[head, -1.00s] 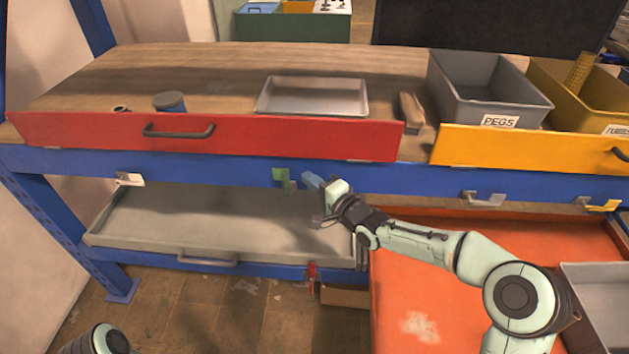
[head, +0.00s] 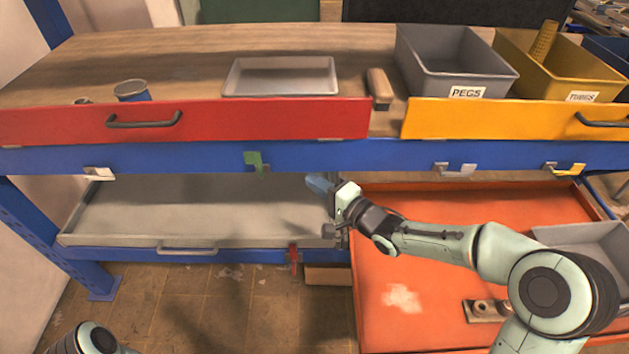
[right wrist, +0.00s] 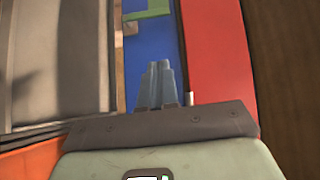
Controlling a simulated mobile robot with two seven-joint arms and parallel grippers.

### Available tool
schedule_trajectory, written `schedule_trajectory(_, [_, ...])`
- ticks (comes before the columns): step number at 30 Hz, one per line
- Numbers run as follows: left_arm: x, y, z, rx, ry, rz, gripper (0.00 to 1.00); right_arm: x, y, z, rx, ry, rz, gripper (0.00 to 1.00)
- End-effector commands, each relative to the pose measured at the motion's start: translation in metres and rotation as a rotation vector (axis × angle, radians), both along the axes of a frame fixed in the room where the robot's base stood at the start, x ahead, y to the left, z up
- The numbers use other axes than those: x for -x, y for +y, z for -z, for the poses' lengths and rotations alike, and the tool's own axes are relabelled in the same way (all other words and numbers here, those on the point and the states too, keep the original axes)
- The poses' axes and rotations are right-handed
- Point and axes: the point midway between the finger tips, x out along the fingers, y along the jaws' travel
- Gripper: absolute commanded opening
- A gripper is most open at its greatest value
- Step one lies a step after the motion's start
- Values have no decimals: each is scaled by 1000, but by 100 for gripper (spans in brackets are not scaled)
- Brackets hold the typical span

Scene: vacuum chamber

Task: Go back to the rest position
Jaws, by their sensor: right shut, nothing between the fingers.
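My right gripper (head: 320,184) reaches in from the right in the head view, its blue fingers together and empty. It is in front of the bench's blue front beam (head: 380,157), below the red drawer front (head: 230,120) and to the right of a green latch (head: 256,161). In the right wrist view, the shut fingers (right wrist: 156,85) show against the blue beam, with the red front to their right. I cannot tell whether they touch anything. At the lower left of the head view only part of my left arm shows; its gripper is out of view.
A grey pull-out tray (head: 150,237) lies low at left. An orange tray (head: 440,310) extends under my right arm, holding a small metal part (head: 482,311) and a grey bin (head: 590,240). The grey PEGS bin (head: 455,65) and a yellow bin (head: 565,70) stand on the bench.

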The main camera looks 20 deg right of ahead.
Motion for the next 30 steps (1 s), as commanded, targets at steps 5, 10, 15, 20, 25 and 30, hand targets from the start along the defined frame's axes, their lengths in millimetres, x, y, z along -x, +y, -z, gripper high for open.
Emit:
schedule_trajectory(5, [0, 0, 0, 0, 0, 0, 27, 0, 0, 0, 0, 0, 0, 0])
schedule_trajectory(10, [0, 0, -1, 0, 0, 0, 27, 0, -1, 12, 10, 20, 9, 0])
schedule_trajectory(15, [-3, 0, -8, 0, -3, 0, 27, 9, -5, 94, 108, 159, 44, 0])
schedule_trajectory(20, [-6, 0, -16, 0, -7, 0, 27, 51, 3, 208, 289, 377, 11, 0])
schedule_trajectory(25, [-10, 0, -24, 1, -11, 0, 27, 131, 20, 310, 500, 609, -138, 0])
schedule_trajectory(30, [-14, 0, -32, 0, -16, 0, 27, 236, 35, 378, 691, 809, -385, 0])
